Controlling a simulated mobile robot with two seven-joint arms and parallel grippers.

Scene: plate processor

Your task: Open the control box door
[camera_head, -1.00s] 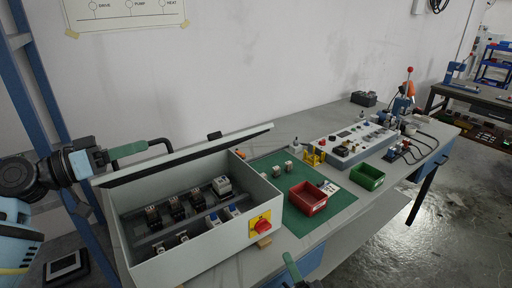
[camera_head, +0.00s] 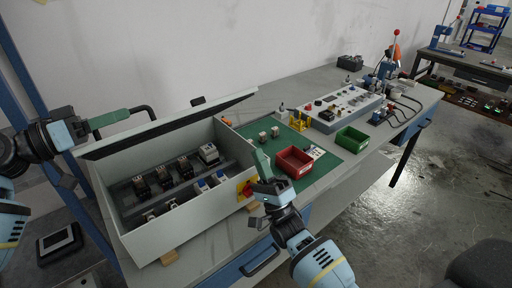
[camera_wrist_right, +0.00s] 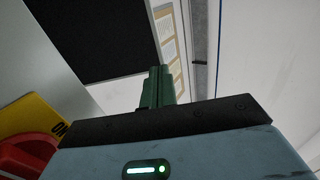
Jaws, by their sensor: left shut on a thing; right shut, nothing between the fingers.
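The grey control box (camera_head: 190,230) stands on the bench with its top open, showing several components inside. Its door (camera_head: 170,130) is raised at a slant along the far long side. My left gripper (camera_head: 110,118) is shut on the black door handle (camera_head: 141,110) at the door's left end; the exact grip is hard to make out. My right gripper (camera_head: 262,160) is shut and empty, beside the box's right end near the red switch (camera_head: 247,190). Its green fingers (camera_wrist_right: 157,86) also show in the right wrist view, with the red switch (camera_wrist_right: 28,157) at lower left.
A wooden block (camera_head: 169,257) is under the box's front edge. The wall (camera_head: 215,45) is behind the bench.

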